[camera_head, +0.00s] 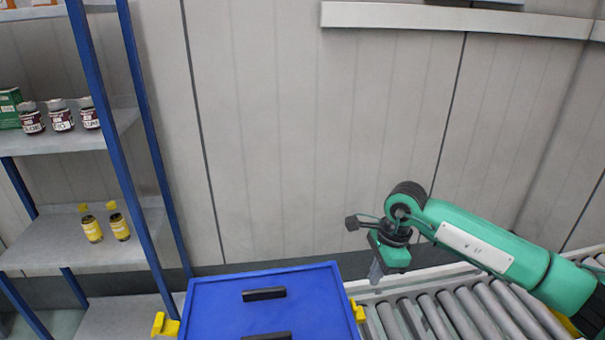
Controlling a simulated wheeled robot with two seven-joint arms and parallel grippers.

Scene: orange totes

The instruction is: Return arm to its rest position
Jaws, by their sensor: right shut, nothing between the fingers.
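My right arm is green and comes in from the right edge over the roller conveyor. Its gripper (376,273) points down near the conveyor's left end, just right of the blue container's far right corner. The fingers are shut with nothing between them. My left gripper does not show.
A blue container (215,305) with black handles (264,294) and yellow side clips stands at bottom centre. The roller conveyor (470,312) runs along the lower right. A blue-framed shelf (70,140) holding jars (61,116) and yellow bottles (91,226) stands at left. A pale wall is behind.

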